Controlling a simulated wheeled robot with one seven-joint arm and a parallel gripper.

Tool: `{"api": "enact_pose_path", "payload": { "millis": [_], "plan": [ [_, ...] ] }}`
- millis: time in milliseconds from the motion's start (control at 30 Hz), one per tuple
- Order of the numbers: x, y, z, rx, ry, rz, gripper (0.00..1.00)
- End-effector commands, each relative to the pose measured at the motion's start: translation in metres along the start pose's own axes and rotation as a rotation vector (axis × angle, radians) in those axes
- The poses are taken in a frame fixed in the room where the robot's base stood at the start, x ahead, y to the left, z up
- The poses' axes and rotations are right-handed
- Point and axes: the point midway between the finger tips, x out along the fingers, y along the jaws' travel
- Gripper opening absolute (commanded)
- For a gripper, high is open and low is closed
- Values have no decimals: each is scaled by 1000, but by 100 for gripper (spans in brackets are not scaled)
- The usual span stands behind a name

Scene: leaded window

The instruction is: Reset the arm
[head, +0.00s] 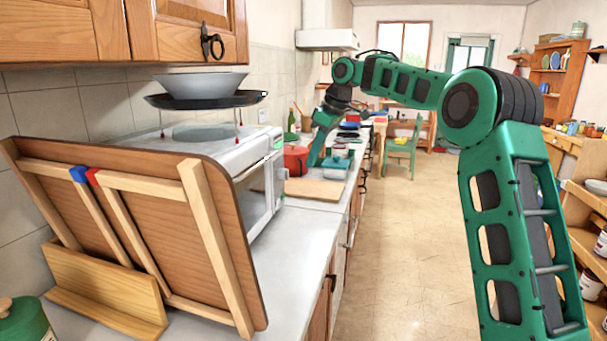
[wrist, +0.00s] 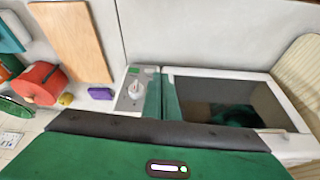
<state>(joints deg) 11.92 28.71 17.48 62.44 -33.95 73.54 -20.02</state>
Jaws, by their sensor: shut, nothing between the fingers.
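My green arm reaches from the right of the head view out over the counter, bent at the elbow. My gripper (head: 313,163) points down beside the red pot, above the far part of the counter. In the wrist view my gripper (wrist: 165,78) shows as green fingers shut together with nothing between them. They lie in front of the white microwave (wrist: 132,92), between its dial and its dark door. I cannot tell how far the fingertips are from the surfaces behind them.
A red pot (head: 295,161), a teal box (head: 335,168) and a wooden board (head: 318,192) lie on the counter (head: 285,240). The microwave (head: 248,166) carries a raised pan (head: 158,101) and grey bowl (head: 200,84). A wooden stand (head: 150,215) is nearest.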

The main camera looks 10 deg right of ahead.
Motion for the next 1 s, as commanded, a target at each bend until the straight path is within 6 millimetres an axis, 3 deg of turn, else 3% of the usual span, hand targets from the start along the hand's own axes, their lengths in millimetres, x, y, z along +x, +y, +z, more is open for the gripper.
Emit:
{"api": "enact_pose_path", "payload": {
  "millis": [267,467,767,1000],
  "plan": [
    [-25,-2,-3,-1,-1,-1,0],
    [-32,-16,21,92,-46,15,0],
    [-44,-58,122,426,-160,89,0],
    [-53,-103,223,722,-218,161,0]
  ]
}}
